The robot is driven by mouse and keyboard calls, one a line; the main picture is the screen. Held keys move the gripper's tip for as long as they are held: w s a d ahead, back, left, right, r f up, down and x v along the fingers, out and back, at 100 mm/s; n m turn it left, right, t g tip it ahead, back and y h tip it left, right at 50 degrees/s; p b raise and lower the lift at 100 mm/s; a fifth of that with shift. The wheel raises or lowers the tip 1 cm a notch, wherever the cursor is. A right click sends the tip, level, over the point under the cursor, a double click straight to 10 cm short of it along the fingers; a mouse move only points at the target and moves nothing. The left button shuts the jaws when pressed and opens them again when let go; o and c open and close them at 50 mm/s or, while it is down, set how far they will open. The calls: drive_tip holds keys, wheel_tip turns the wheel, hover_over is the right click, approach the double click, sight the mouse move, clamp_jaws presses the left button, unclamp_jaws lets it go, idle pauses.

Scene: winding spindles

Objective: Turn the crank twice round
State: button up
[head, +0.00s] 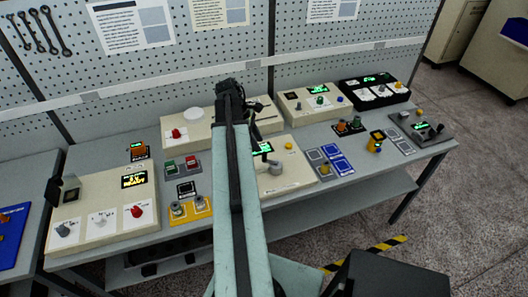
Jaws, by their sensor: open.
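A beige box (293,181) stands on the bench just right of my arm. On its top is a grey round hub with a crank (275,167), whose dark handle points up and to the left. A green lit display and a yellow button (289,146) are on the same box. My arm hides the left part of this box. My gripper (230,86) is open, beyond the crank and to its left, above the back of the bench. It appears apart from the crank and empty, though its fingers are small and dark here.
A pegboard wall (200,70) rises behind. Open floor (450,210) lies at right.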

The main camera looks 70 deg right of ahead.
sight(263, 153)
drive_tip(key=b+x, duration=0.6)
drive_tip(key=x, duration=0.1)
drive_tip(key=shift+w+a+f+b, duration=0.1)
drive_tip(key=shift+w+f+b, duration=0.1)
drive_tip(key=shift+b, duration=0.15)
drive_tip(key=shift+s+f+b, duration=0.25)
drive_tip(key=shift+f+b, duration=0.05)
drive_tip(key=shift+b, duration=0.05)
drive_tip(key=shift+r, duration=0.1)
clamp_jaws()
